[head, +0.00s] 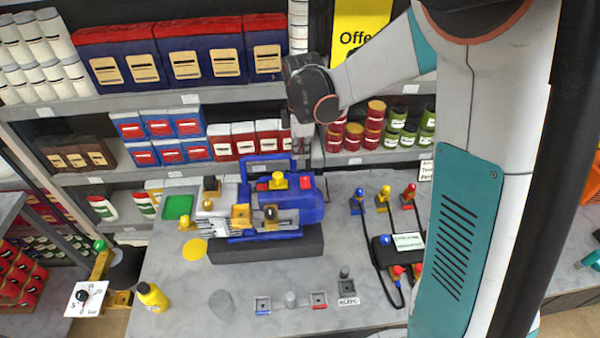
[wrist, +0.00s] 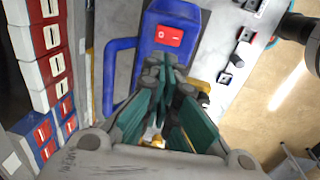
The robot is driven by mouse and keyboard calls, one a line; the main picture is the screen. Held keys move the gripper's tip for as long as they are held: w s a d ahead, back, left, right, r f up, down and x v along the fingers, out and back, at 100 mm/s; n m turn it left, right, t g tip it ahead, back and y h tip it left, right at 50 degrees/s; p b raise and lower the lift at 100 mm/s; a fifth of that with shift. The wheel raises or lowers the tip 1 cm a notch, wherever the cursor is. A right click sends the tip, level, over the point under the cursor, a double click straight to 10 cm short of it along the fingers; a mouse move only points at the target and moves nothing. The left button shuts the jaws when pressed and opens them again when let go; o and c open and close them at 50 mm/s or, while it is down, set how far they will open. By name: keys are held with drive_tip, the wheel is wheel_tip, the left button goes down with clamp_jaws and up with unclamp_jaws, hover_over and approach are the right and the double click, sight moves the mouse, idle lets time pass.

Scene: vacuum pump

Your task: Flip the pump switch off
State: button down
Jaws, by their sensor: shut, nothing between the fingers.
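The blue vacuum pump (head: 300,208) stands on a dark block on the grey bench in the head view. Its red rocker switch (wrist: 169,36), marked 0 and I, sits on a blue face of the pump in the wrist view. In the head view I cannot clearly pick out the switch among the pump's red and yellow parts. My gripper (wrist: 164,66) is shut and empty. In the wrist view its fingertips appear just below the switch, with a gap in the picture; I cannot tell the depth. In the head view my arm's end is above and behind the pump, fingers unclear.
A blue handle (wrist: 118,75) arches beside the switch. Shelves with boxes and cans stand behind the bench. A black box (head: 383,253) with cables lies to the pump's right. A yellow bottle (head: 152,297) and a dial gauge (head: 87,298) are at front left.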

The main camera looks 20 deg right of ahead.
sight(300, 182)
drive_tip(key=f, duration=0.3)
drive_tip(key=w+f, duration=0.1)
drive_tip(key=f, duration=0.3)
drive_tip(key=f+p, duration=0.1)
drive_tip(key=f, duration=0.2)
drive_tip(key=shift+w+d+f, duration=0.1)
drive_tip(key=shift+w+f, duration=0.05)
drive_tip(key=shift+f, duration=0.15)
drive_tip(key=shift+w+f+b, duration=0.15)
drive_tip(key=shift+f+b, duration=0.3)
drive_tip(key=shift+b, duration=0.45)
drive_tip(key=shift+r, duration=0.15)
